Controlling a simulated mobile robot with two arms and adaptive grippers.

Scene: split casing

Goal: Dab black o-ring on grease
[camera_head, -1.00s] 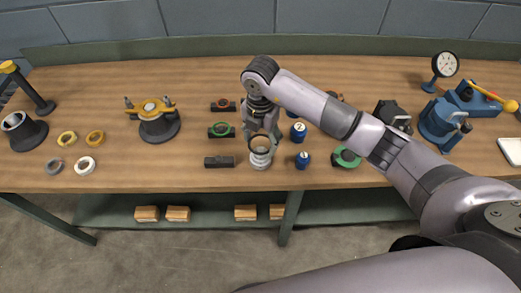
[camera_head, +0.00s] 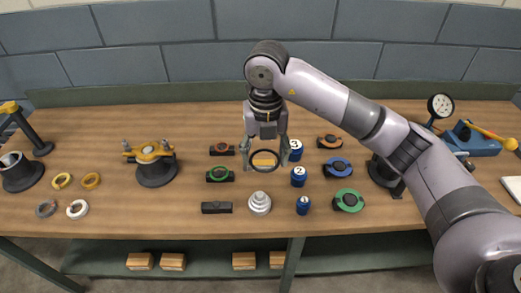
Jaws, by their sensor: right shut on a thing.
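My right gripper (camera_head: 265,167) points down over the middle of the table. It is shut on the black o-ring (camera_head: 265,171), held flat between its fingertips and stretched into a wide ring. Through the ring I see a small yellow-orange patch (camera_head: 265,158); I cannot tell whether it is grease. The white stepped cone (camera_head: 260,204) stands bare just in front of the ring, apart from it. Small blue tins (camera_head: 298,176) with white tops stand right of the gripper; I cannot tell which thing holds grease. My left gripper is not in view.
Dark blocks with a red ring (camera_head: 222,149) and a green ring (camera_head: 220,174), and a plain black block (camera_head: 216,207), lie left. Orange, blue and green discs (camera_head: 348,200) lie right. A yellow-topped housing (camera_head: 155,165) stands further left.

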